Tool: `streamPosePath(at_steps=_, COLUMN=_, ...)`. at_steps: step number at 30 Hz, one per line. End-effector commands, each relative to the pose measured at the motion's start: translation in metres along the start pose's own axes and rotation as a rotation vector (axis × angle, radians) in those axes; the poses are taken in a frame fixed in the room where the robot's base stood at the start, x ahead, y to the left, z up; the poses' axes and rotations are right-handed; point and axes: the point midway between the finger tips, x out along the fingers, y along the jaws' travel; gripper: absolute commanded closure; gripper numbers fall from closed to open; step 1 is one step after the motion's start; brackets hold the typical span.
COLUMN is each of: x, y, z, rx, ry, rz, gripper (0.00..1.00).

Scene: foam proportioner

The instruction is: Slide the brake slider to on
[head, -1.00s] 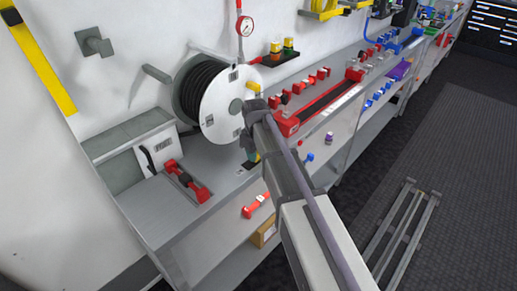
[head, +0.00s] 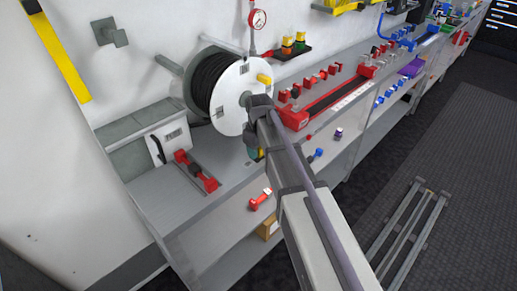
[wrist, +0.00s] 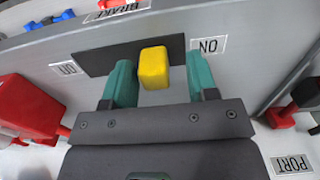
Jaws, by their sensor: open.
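The brake slider's yellow knob (wrist: 153,68) stands on a dark track plate (wrist: 100,58) in the wrist view. It sits toward the right part of the plate, nearer the ON label (wrist: 208,45). A second label (wrist: 67,69), hard to read, is at the left end. The BRAKE label (wrist: 125,9) is at the top edge. My gripper (wrist: 158,62) is open, with teal fingers on either side of the knob. The left finger is very close to the knob; I cannot tell if it touches. A gap shows at the right finger. In the head view my arm hides most of this spot.
A hose reel (head: 232,108) stands on the bench behind my arm. A red slider unit (head: 196,171) is to the left, and a long red-ended track (head: 335,97) to the right. In the wrist view a red block (wrist: 28,108) is left of my gripper and a PORT label (wrist: 292,164) lower right.

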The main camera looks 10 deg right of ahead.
Motion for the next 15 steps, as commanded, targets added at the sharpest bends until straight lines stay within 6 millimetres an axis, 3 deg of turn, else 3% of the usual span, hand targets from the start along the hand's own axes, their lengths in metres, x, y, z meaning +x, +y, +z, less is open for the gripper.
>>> streamPosePath(at_steps=12, x=-0.094, y=-0.001, z=0.000, rx=-0.001, ry=0.000, rz=0.000, gripper=0.47)
streamPosePath(at_steps=15, x=-0.106, y=-0.001, z=0.000, rx=-0.001, ry=0.000, rz=-0.001, gripper=0.47)
